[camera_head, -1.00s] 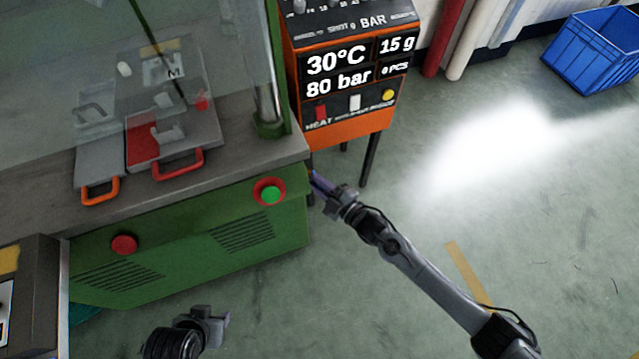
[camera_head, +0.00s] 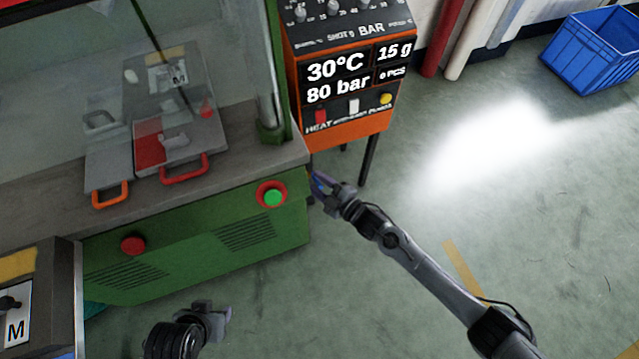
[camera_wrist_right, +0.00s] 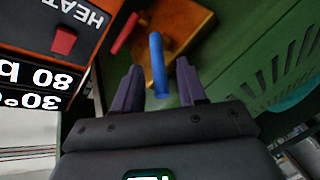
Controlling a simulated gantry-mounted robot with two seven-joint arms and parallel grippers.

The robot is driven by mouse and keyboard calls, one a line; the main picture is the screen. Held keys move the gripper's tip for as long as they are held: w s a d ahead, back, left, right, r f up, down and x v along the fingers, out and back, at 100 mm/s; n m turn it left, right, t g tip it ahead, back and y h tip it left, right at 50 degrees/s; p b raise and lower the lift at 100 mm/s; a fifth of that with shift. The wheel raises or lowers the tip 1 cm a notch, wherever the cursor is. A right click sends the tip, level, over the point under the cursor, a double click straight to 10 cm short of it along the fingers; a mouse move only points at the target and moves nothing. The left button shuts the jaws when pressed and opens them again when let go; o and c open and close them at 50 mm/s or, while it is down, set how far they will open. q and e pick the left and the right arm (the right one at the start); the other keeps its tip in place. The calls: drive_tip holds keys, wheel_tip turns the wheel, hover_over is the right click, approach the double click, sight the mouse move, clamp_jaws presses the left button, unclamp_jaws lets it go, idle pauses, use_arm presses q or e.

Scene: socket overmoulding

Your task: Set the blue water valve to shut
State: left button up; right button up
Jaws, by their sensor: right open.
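The blue water valve shows in the right wrist view as a blue lever (camera_wrist_right: 158,65) in front of an orange-brown mount (camera_wrist_right: 182,32) on the green machine side. My right gripper (camera_wrist_right: 160,80) is open, with one purple finger on each side of the blue lever's near end. I cannot tell whether either finger touches it. In the head view my right gripper (camera_head: 320,184) is at the machine's right side, and the valve is mostly hidden there. My left gripper (camera_head: 222,316) is low in the head view, away from the valve, and its opening is unclear.
A red lever (camera_wrist_right: 125,34) sits beside the blue one. The orange control box (camera_head: 345,130) stands close behind my right gripper. The green machine (camera_head: 200,240) has a red-ringed green button (camera_head: 272,197) near that corner. Floor to the right is clear up to a blue crate (camera_head: 592,55).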

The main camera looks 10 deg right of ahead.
drive_tip(key=shift+s, duration=0.1)
drive_tip(key=shift+s+d+r, duration=0.1)
drive_tip(key=shift+r, duration=0.05)
drive_tip(key=p+v, duration=0.4)
drive_tip(key=v, duration=0.6)
drive_tip(key=shift+d, duration=0.2)
drive_tip(key=shift+s, duration=0.1)
